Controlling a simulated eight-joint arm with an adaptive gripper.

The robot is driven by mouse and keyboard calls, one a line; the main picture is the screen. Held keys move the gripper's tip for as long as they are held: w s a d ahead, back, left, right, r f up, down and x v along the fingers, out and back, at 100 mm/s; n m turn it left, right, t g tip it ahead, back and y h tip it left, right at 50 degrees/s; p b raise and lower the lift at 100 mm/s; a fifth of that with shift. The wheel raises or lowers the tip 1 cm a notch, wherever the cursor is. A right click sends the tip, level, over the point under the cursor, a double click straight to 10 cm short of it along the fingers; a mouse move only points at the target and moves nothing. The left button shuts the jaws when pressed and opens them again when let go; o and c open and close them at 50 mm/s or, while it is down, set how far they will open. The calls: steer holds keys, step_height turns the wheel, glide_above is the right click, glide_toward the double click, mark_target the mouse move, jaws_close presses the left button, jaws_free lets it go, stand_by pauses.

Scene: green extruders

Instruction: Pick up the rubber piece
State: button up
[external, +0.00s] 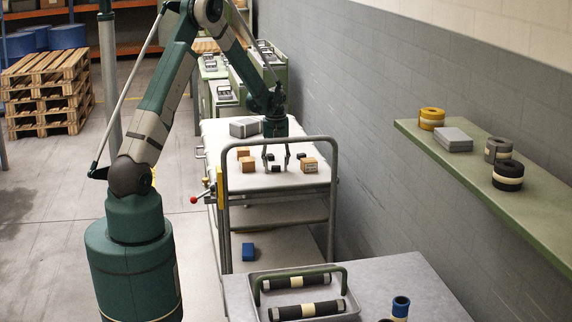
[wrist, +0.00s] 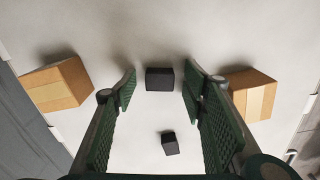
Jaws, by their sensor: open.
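Small black blocks that look like rubber pieces lie on the white cart top. In the wrist view one black block (wrist: 160,79) lies between the tips of my gripper (wrist: 160,84), with a gap on each side. A smaller black block (wrist: 169,143) lies lower in that view, between the finger pads. In the external view my gripper (external: 277,167) points down over the cart, open, with a black block (external: 276,168) between its fingers. Another dark block (external: 301,155) shows to the right. I cannot tell which block the task means.
Cardboard boxes stand on both sides, one left (wrist: 57,83) and one right (wrist: 249,93) in the wrist view. A grey case (external: 244,127) is behind on the cart (external: 215,135). The cart's grey handle rail (external: 226,195) rises in front. A tray (external: 345,312) with black rollers is nearer.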

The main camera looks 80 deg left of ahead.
mark_target(276, 166)
steer(key=c, duration=0.9)
steer(key=shift+r, duration=0.1)
step_height(276, 166, up, 10)
steer(key=p, duration=0.1)
stand_by(0.8)
